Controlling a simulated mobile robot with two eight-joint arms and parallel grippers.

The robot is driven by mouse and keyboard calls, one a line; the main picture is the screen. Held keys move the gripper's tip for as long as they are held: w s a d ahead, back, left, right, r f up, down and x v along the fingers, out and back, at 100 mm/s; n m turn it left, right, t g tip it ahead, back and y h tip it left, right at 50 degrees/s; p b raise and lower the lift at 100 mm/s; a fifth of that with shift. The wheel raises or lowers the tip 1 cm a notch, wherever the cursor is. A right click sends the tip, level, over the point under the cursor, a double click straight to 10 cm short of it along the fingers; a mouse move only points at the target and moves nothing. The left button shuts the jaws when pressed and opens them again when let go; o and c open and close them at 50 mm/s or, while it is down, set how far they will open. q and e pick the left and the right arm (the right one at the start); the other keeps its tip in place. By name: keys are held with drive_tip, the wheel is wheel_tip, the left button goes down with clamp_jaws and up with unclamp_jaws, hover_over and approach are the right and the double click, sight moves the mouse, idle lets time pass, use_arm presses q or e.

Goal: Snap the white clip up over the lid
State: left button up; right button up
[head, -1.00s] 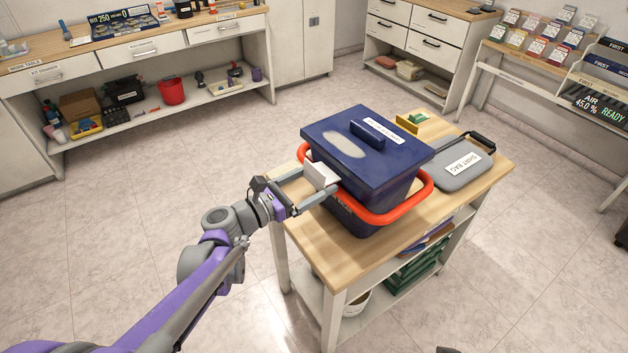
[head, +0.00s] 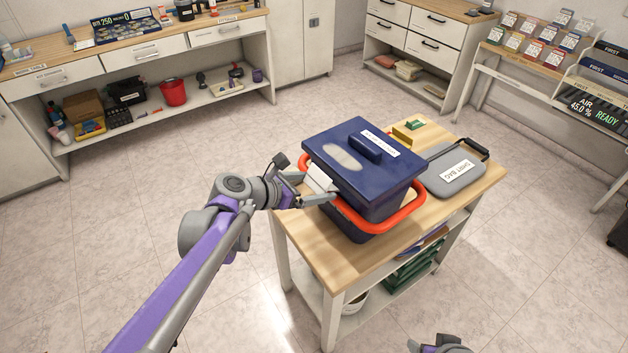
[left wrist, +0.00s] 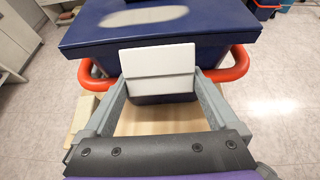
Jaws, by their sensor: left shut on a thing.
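The white clip (head: 319,178) is on the near left side of the blue pool filter box, beside the edge of the blue lid (head: 365,165). In the left wrist view the clip (left wrist: 158,62) shows a bend across it, and its upper part stands in front of the lid's edge. My left gripper (head: 318,190) is shut on the clip, with one finger at each side of it (left wrist: 158,90). The lid sits on the box (head: 350,218). A part of my right gripper (head: 440,344) shows at the bottom edge; its fingers are unclear.
An orange-red handle (head: 405,215) runs around the box. The wooden cart top (head: 310,245) also holds a grey dirt bag panel (head: 450,175) and a yellow block with a green piece (head: 408,131). Benches and drawers stand farther back. Open floor surrounds the cart.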

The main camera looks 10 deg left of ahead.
sight(323, 173)
use_arm(q)
drive_tip(key=shift+w+d+r+g+y+p, duration=0.15)
drive_tip(key=shift+r+g+y+p, duration=0.25)
drive_tip(key=shift+g+y+p, duration=0.15)
drive_tip(key=shift+w+d+r+g+y+p, duration=0.1)
drive_tip(key=shift+r+g+y+p, duration=0.35)
drive_tip(key=shift+g, duration=0.1)
drive_tip(key=shift+w+d+r+g+y+p, duration=0.2)
drive_tip(key=shift+g+y+p, duration=0.1)
drive_tip(key=shift+g+y, duration=0.2)
drive_tip(key=shift+w+d+r+g+y+p, duration=0.15)
drive_tip(key=shift+g+y+p, duration=0.1)
drive_tip(key=shift+g+y, duration=0.2)
drive_tip(key=shift+w+d+r+g+y+p, duration=0.15)
drive_tip(key=shift+g+y+p, duration=0.15)
drive_tip(key=shift+g+y, duration=0.3)
drive_tip(key=shift+w+d+r+g+y+p, duration=0.15)
drive_tip(key=shift+g+y+p, duration=0.15)
drive_tip(key=shift+g+y, duration=0.25)
drive_tip(key=shift+w+d+g+y+p, duration=0.15)
drive_tip(key=shift+g+y+p, duration=0.3)
drive_tip(key=shift+g, duration=0.45)
use_arm(e)
wheel_tip(323, 173, up, 7)
drive_tip(key=w, duration=0.1)
drive_tip(key=shift+w, duration=0.35)
drive_tip(key=shift+f, duration=0.1)
use_arm(q)
drive_tip(key=o, duration=1)
